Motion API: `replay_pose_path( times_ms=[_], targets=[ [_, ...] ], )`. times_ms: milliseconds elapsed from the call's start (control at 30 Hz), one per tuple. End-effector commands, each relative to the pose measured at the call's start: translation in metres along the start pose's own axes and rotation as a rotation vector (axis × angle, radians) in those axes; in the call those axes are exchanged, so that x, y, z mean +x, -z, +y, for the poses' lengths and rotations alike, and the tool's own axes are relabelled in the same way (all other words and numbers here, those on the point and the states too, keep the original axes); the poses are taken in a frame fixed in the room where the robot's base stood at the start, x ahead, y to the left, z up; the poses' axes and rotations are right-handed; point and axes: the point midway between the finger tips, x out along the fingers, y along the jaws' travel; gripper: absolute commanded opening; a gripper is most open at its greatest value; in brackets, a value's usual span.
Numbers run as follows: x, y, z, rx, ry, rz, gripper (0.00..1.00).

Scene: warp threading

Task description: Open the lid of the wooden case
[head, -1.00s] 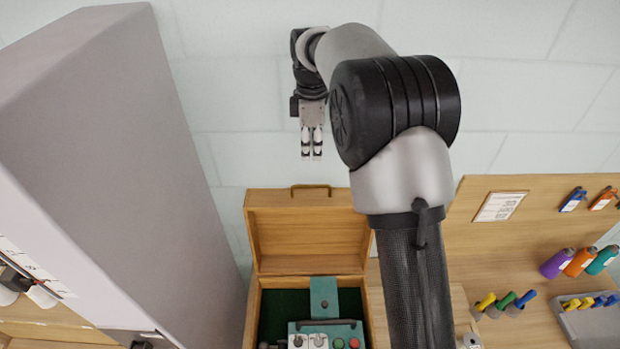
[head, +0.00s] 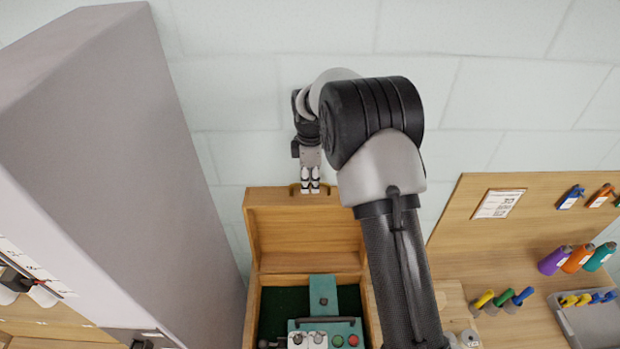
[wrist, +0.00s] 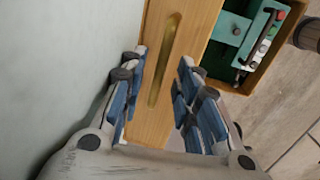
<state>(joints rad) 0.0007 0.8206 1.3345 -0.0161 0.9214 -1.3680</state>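The wooden case (head: 252,312) stands at the bottom middle of the head view with its lid (head: 305,232) raised, showing the lid's hollow inside. The brass handle (wrist: 163,75) on the lid lies lengthwise between my fingers in the wrist view. In the head view my gripper (head: 310,189) is at the lid's top edge and partly hides the handle. In the wrist view my gripper (wrist: 163,57) is open, one finger on each side of the handle, with gaps visible. Whether a finger touches the lid cannot be told.
A teal device (head: 328,331) with switches and buttons sits in the green-lined case. A tall grey cabinet (head: 110,150) stands left. A wooden board and bench (head: 480,228) with thread spools (head: 578,262) is at right. A pale wall is behind the lid, with clear space above.

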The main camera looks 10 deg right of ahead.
Motion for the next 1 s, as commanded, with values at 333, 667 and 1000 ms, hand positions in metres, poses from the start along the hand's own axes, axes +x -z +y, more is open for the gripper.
replay_pose_path(
  times_ms=[333,667,1000],
  targets=[
    [-0.0004,0.0001,0.0001,0.000,0.000,0.000,0.10],
    [-0.0006,0.0002,0.0002,0.000,0.000,0.000,0.00],
    [-0.0007,0.0002,0.0002,0.000,-0.001,0.000,0.00]
  ],
)
